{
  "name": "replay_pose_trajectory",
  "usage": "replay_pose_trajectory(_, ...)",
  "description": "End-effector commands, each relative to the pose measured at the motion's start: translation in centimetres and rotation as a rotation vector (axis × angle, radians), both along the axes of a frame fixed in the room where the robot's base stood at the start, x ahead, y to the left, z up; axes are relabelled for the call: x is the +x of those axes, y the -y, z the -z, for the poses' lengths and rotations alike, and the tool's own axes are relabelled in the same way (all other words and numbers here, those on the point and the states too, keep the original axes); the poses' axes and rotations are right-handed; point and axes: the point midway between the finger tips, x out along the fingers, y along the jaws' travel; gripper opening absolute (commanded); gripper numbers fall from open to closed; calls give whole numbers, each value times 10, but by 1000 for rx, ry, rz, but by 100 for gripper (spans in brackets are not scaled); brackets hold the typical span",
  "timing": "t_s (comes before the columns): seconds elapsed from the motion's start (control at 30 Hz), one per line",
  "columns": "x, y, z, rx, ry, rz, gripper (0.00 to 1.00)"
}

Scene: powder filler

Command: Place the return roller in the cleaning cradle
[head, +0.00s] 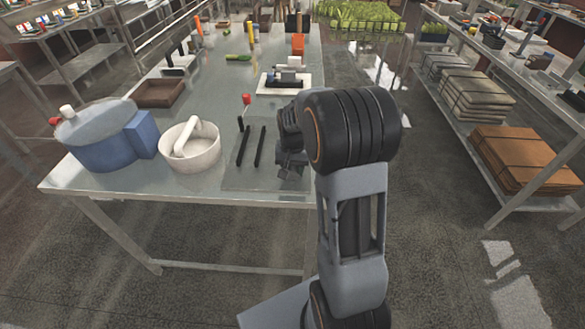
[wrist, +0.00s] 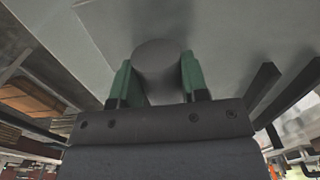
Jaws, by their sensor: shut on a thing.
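In the wrist view a dark grey cylinder, which looks like the return roller (wrist: 160,62), sits between the green-padded fingers of my gripper (wrist: 158,78). The gripper is shut on it, and its round end faces the camera. In the head view my gripper (head: 290,166) is over the near right part of the table, partly hidden by my arm. Two black parallel rails (head: 251,147), which look like the cleaning cradle, lie on a grey plate just left of it. They also show in the wrist view (wrist: 270,95), to the right of the roller. No roller shows on them.
A white bowl (head: 204,160) with a white piece in it and a blue-sided round vessel (head: 100,150) stand left of the rails. A red-topped stick (head: 246,100) stands behind them. A white tray (head: 262,90) with dark parts and a brown tray (head: 158,104) lie farther back.

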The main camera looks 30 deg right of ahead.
Motion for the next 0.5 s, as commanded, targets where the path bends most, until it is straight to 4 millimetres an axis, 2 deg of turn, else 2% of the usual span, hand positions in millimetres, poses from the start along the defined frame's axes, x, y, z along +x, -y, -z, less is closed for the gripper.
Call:
replay_pose_trajectory(0.17, 1, 0, 3, -1, 3, 0, 2)
replay_pose_trajectory(0.2, 0, 0, 4, 0, 0, 0, 43)
replay_pose_trajectory(0.43, 0, 0, 3, 0, 0, 0, 65)
replay_pose_trajectory(0.5, 0, 0, 3, 0, 0, 0, 67)
